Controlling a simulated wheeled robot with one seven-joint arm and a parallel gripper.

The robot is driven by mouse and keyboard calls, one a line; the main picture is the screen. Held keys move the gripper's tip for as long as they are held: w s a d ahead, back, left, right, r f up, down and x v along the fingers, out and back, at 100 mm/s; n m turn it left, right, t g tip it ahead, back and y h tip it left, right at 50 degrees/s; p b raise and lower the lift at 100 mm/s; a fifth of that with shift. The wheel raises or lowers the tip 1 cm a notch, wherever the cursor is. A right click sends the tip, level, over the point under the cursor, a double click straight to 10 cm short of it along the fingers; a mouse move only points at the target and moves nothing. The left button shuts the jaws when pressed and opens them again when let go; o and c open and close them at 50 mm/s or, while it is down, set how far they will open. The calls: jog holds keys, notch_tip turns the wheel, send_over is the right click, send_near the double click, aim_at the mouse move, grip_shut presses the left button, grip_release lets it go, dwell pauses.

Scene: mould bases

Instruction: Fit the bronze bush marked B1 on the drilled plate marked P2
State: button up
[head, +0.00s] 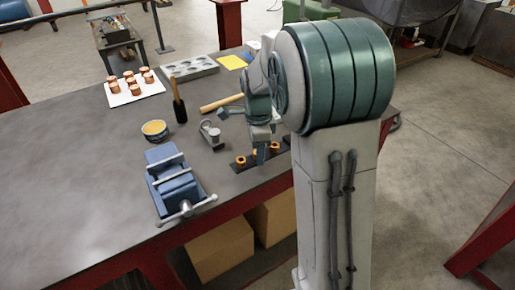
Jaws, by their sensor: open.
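Several bronze bushes (241,162) stand on a dark strip (240,169) near the bench's front edge. Several copper-coloured flanged pieces (135,90) stand on a white board (117,100) at the back left. A grey plate with several round recesses or holes (190,68) lies at the back of the bench. No marking B1 or P2 is legible, so I cannot tell which bush or plate is which. My gripper (262,156) points down at the bushes on the dark strip and partly hides them. It is open; whether it touches a bush is unclear.
A blue vise (172,182), a bowl with yellow contents (154,130), a dark-handled tool (179,101) and a small grey metal device (211,133) stand to the left. A wooden handle (221,103) and yellow sheet (231,62) lie behind. The bench's left front is clear.

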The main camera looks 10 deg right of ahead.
grip_shut()
jog(key=shift+r, duration=0.15)
jog(key=shift+r+p, duration=0.9)
